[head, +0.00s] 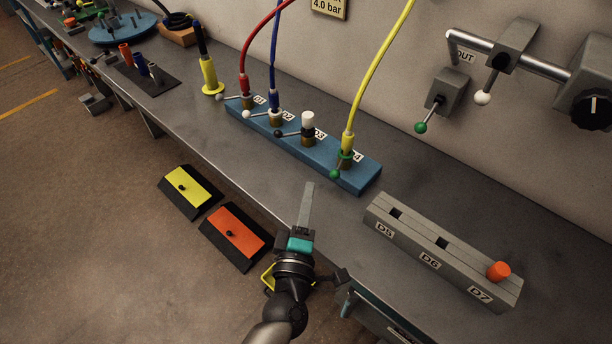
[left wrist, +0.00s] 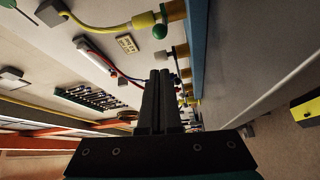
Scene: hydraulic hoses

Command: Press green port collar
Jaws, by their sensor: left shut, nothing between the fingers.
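The green port collar (head: 345,158) sits at the right end of the blue port block (head: 365,182), around the base of the yellow hose's fitting (head: 348,140). A small lever with a green ball (head: 335,174) sticks out in front of it. My left gripper (head: 309,190) is shut and empty, in front of the block near the bench edge, apart from the collar. In the left wrist view the shut fingers (left wrist: 161,85) point along the block, with the green ball (left wrist: 159,31) and yellow fitting (left wrist: 143,21) above them. My right gripper is not in view.
Red, blue and white fittings stand at the block's other ports. A grey block (head: 440,250) with an orange plug (head: 498,271) lies to the right. A valve lever with a green knob (head: 421,127) is on the wall. Bare bench lies between the two blocks.

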